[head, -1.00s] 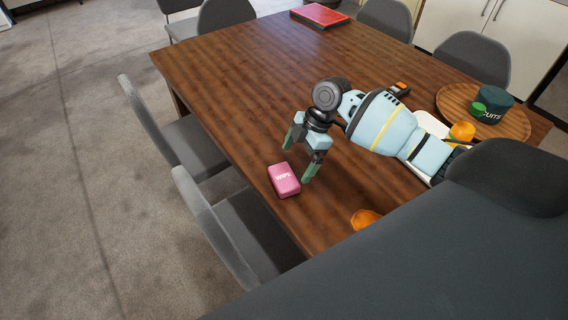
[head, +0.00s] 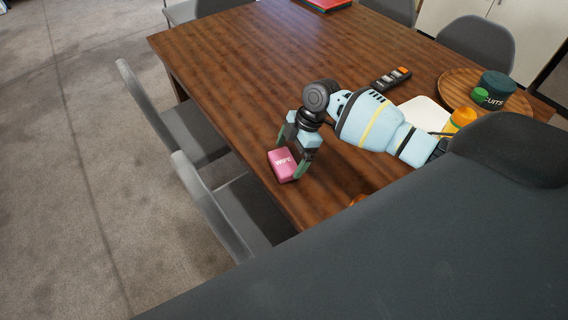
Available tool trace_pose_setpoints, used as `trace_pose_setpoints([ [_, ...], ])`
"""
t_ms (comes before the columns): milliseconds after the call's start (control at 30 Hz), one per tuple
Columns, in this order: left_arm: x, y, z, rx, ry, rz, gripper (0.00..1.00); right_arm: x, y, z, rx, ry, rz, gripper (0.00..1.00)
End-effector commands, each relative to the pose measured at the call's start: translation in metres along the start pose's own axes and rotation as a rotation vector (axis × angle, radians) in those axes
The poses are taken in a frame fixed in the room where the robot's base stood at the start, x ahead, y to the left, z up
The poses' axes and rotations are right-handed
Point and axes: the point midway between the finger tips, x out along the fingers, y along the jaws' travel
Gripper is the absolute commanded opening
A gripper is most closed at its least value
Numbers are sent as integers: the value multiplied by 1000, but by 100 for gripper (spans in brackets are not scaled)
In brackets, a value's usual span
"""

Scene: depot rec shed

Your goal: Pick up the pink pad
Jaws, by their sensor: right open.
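The pink pad (head: 282,165), with white lettering on top, lies on the wooden table (head: 235,60) near its left edge. My right gripper (head: 290,160) is open, with its green-tipped fingers on either side of the pad. I cannot tell whether either finger touches the pad. My left gripper is not in view.
A dark remote with an orange button (head: 392,78), a white tray (head: 424,112), an orange-yellow item (head: 459,121) and a round wooden tray (head: 455,86) with a dark green tin (head: 495,89) are on the right. Grey chairs (head: 215,215) line the left edge.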

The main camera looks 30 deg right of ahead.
Motion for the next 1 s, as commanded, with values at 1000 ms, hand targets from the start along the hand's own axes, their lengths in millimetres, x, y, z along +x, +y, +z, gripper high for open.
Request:
trace_pose_setpoints([
  [1000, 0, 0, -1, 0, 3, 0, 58, 24, 0, 0, 0, 0, 1, 68],
])
